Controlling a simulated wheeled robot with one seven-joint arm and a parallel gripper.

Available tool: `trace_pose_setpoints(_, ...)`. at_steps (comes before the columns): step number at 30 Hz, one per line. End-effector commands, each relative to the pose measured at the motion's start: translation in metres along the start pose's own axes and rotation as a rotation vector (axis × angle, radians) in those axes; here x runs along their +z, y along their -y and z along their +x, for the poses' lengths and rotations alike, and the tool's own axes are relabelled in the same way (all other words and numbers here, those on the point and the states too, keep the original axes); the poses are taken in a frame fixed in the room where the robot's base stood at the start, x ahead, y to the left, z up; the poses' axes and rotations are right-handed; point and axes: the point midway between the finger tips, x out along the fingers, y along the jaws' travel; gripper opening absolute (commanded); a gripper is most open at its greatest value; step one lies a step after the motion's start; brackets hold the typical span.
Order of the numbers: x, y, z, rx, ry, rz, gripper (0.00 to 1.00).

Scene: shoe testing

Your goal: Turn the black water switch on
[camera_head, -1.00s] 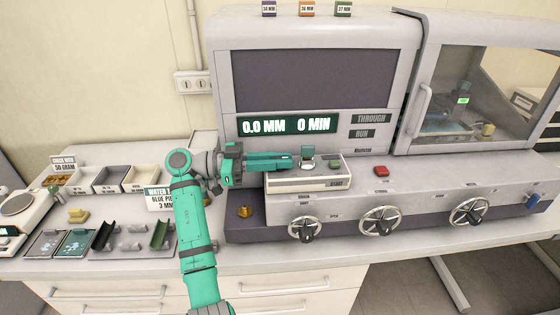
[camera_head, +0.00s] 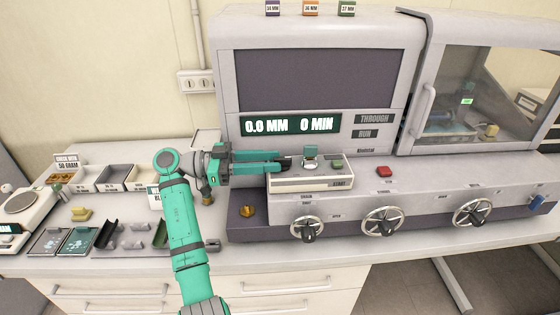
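My gripper (camera_head: 280,161) is green and grey. It reaches in from the left and points right across the raised white control box (camera_head: 312,184) on the machine. A small dark part (camera_head: 287,162) shows right at its fingertips on top of the box. It may be the black water switch, but it is too small to be sure. The two fingers lie one behind the other, and I cannot tell whether they hold anything. To their right are a raised teal-and-white part (camera_head: 310,153) and a flat green button (camera_head: 337,164).
The display (camera_head: 290,124) reads 0.0 MM and 0 MIN. A red button (camera_head: 383,171) sits right of the box. Several handwheels, such as this one (camera_head: 382,221), line the machine front. Trays (camera_head: 113,178) and small parts cover the left counter. A brass knob (camera_head: 247,211) is below my gripper.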

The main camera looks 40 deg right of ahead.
Motion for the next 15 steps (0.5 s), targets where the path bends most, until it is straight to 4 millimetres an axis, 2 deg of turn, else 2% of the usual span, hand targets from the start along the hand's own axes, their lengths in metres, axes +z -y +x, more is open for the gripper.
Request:
trace_pose_setpoints(1,-0.001,0.001,-0.011,-0.003,-0.001,-0.001,0.31)
trace_pose_setpoints(6,-0.001,0.0,-0.042,-0.001,-0.001,-0.001,0.31)
trace_pose_setpoints(10,0.0,0.0,-0.058,0.0,0.0,-0.001,0.31)
trace_pose_setpoints(15,0.0,-0.001,-0.068,0.002,0.0,0.0,0.31)
